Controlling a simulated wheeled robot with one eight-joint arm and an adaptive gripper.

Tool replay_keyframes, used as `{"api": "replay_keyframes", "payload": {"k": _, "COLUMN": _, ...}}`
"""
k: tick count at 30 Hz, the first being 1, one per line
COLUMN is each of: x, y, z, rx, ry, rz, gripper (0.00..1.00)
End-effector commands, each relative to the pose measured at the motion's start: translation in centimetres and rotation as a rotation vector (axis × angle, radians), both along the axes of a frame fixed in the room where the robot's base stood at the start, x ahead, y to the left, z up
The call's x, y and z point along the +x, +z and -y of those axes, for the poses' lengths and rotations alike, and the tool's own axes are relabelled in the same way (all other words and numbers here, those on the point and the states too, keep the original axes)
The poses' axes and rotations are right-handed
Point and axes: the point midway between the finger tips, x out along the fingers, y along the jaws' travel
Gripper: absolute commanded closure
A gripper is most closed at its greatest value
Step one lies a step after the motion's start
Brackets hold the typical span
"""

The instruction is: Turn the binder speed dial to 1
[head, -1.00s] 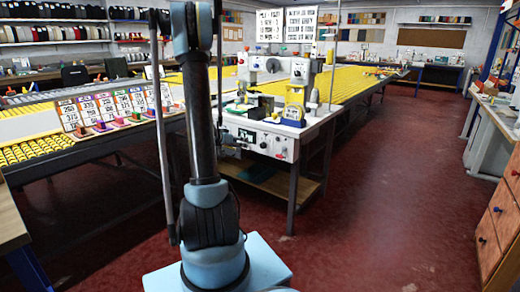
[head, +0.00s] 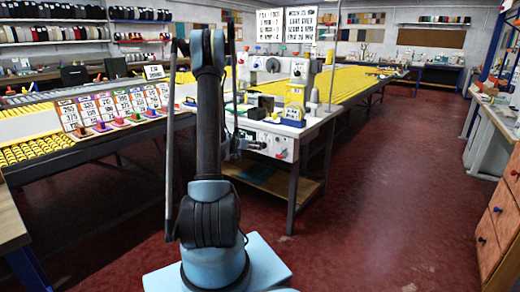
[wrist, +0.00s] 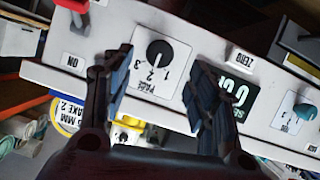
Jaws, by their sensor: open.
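In the wrist view, a dial with a round black knob (wrist: 160,53) sits on a white plate with the numbers 1, 2 and 3. A second dial with a teal knob (wrist: 305,110) is at the right of the panel. In the head view, my gripper (head: 250,145) is at the machine's front panel (head: 285,151) and hides part of it.
The machine stands on a table (head: 325,118). A rack of price cards (head: 110,108) is on the left. The red floor (head: 390,180) at right is clear.

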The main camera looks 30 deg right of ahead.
Motion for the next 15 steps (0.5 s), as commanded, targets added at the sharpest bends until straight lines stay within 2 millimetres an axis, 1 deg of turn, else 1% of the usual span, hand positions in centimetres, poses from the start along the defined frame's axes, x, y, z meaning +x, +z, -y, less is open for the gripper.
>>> {"api": "replay_keyframes", "payload": {"k": 1, "x": 0.3, "y": -0.4, "z": 0.9, "rx": 0.0, "ry": -0.001, "rz": 0.001, "gripper": 0.47}}
{"api": "replay_keyframes", "payload": {"k": 3, "x": 0.6, "y": -0.8, "z": 2.0, "rx": 0.0, "ry": -0.003, "rz": 0.001, "gripper": 0.47}}
{"api": "replay_keyframes", "payload": {"k": 9, "x": 1.6, "y": -2.0, "z": 4.7, "rx": 0.0, "ry": -0.001, "rz": 0.001, "gripper": 0.47}}
{"api": "replay_keyframes", "payload": {"k": 15, "x": 2.1, "y": -2.7, "z": 6.2, "rx": 0.0, "ry": 0.0, "rz": 0.0, "gripper": 0.47}}
